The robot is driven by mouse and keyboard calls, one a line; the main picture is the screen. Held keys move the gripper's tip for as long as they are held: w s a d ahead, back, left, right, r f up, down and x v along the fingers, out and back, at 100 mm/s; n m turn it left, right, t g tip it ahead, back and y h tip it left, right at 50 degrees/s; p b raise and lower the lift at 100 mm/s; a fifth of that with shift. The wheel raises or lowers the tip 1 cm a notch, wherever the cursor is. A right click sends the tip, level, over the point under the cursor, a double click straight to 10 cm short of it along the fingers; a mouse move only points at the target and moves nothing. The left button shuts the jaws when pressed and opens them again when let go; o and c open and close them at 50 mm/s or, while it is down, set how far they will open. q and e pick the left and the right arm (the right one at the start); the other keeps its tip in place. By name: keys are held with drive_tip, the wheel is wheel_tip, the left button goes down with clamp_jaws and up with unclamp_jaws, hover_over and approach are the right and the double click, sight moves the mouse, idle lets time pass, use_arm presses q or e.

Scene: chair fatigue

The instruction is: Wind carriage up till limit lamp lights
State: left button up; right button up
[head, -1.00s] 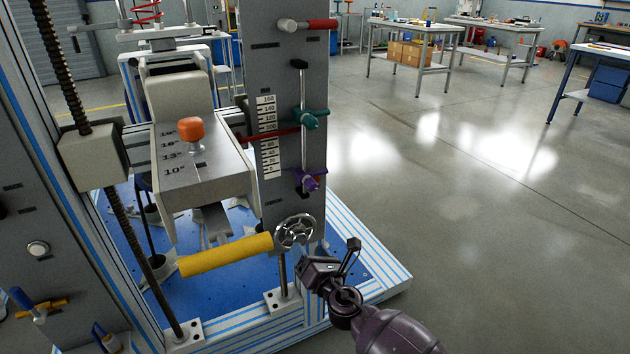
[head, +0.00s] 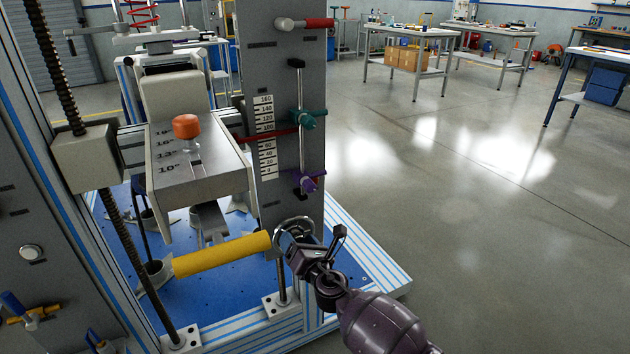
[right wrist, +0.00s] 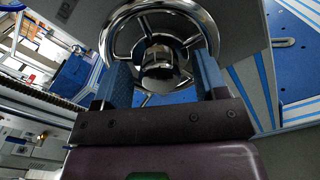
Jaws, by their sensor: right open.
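The chrome handwheel (head: 291,226) stands at the right end of the yellow roller-like bar (head: 222,254), at the foot of the grey scale column. My right gripper (head: 298,245) is at the wheel and hides its lower part. In the right wrist view the open fingers (right wrist: 157,80) reach toward the wheel (right wrist: 160,14), one on each side of its hub; I cannot tell whether they touch it. The carriage (head: 200,178) with its orange knob (head: 186,126) sits between the columns. A red pointer (head: 270,135) lies by the scale (head: 267,137), near 100. I cannot identify the limit lamp. My left gripper is out of view.
A teal clamp (head: 307,119) and a purple clamp (head: 308,182) sit on the thin rod beside the scale. A threaded screw (head: 118,225) stands at left. The blue base plate (head: 215,295) lies below. Open floor (head: 480,230) extends to the right.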

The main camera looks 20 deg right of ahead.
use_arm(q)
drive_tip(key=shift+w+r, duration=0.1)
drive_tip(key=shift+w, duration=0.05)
use_arm(e)
drive_tip(key=shift+w+d+r, duration=0.2)
drive_tip(key=shift+w+r, duration=0.05)
drive_tip(key=shift+r, duration=0.3)
drive_tip(key=shift+s+a+f+p, duration=0.15)
drive_tip(key=shift+s+f+p, duration=0.15)
drive_tip(key=shift+s, duration=0.2)
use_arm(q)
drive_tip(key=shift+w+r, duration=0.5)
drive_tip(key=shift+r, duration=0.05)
use_arm(e)
drive_tip(key=s, duration=0.4)
drive_tip(key=shift+f, duration=0.2)
